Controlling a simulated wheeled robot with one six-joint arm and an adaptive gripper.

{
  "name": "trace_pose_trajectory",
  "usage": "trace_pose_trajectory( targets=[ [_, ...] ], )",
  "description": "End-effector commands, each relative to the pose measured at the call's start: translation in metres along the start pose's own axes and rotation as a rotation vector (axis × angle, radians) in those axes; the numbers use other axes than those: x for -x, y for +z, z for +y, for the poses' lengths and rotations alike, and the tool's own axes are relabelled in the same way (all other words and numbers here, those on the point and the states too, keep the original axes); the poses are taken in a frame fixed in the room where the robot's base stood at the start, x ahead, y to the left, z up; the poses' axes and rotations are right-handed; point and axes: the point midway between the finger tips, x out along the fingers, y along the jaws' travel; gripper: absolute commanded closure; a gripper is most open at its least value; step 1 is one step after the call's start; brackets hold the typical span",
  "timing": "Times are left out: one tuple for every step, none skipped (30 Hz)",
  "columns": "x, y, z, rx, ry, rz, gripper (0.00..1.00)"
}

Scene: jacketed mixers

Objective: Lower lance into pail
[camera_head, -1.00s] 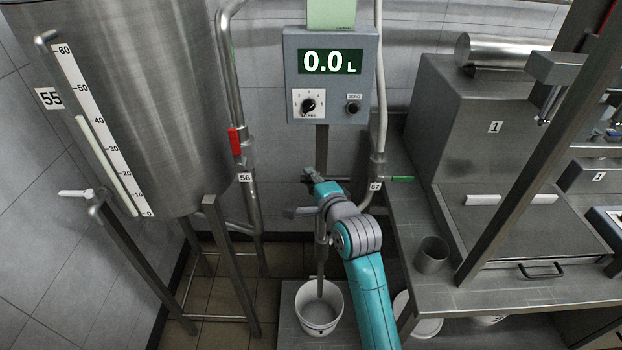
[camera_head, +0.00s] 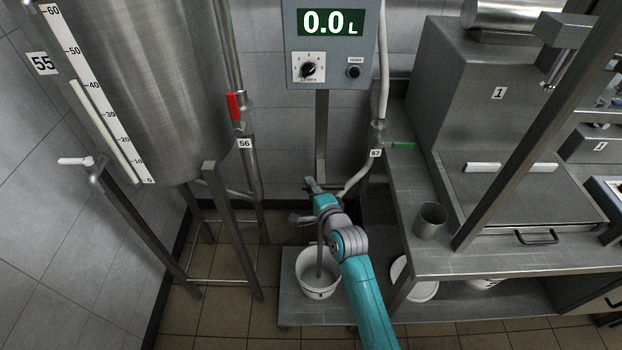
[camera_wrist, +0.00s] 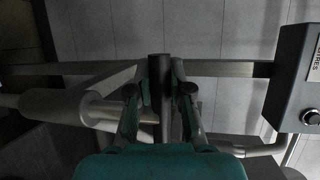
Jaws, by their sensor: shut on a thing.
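The lance is a thin grey upright pipe (camera_head: 320,262) whose lower end reaches inside the rim of the white pail (camera_head: 306,287). The pail stands on a low metal shelf. My gripper (camera_head: 312,186) is above the pail, at the end of the teal arm. In the wrist view my gripper (camera_wrist: 160,100) has a finger on each side of the dark lance (camera_wrist: 160,70) and is shut on it. The arm hides part of the lance and the pail's right side. I cannot tell whether the lance tip touches the pail bottom.
A display box (camera_head: 326,45) reading 0.0 L is above on a post. A steel tank (camera_head: 160,100) with a scale stands at left. A bench (camera_head: 450,262) with a steel cup (camera_head: 430,220) is at right.

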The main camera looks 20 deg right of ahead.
Motion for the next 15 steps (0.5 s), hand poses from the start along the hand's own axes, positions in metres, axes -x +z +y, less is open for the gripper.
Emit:
trace_pose_trajectory(
  targets=[
    [-0.0002,-0.0003,0.0052,-0.001,0.008,0.000,1.00],
    [-0.0003,-0.0003,0.0059,-0.001,0.008,0.000,1.00],
    [-0.0004,-0.0003,0.0065,-0.001,0.009,0.000,1.00],
    [-0.0004,-0.0003,0.0069,-0.001,0.010,0.000,1.00],
    [-0.0004,-0.0003,0.0071,-0.001,0.010,0.000,1.00],
    [-0.0004,-0.0003,0.0075,-0.001,0.011,0.000,1.00],
    [-0.0003,-0.0003,0.0078,-0.001,0.012,0.000,1.00],
    [-0.0003,-0.0003,0.0081,-0.002,0.013,0.000,1.00],
    [-0.0003,-0.0004,0.0085,-0.002,0.013,0.000,1.00],
    [-0.0003,-0.0004,0.0087,-0.002,0.014,0.000,1.00],
    [-0.0003,-0.0004,0.0090,-0.002,0.015,0.000,0.79],
    [-0.0003,-0.0004,0.0093,-0.002,0.015,0.000,0.69],
    [-0.0002,-0.0004,0.0092,-0.002,0.015,0.000,0.61],
    [-0.0002,-0.0004,0.0089,-0.002,0.014,0.000,0.55],
    [-0.0002,-0.0004,0.0083,-0.001,0.013,0.000,0.55]
  ],
)
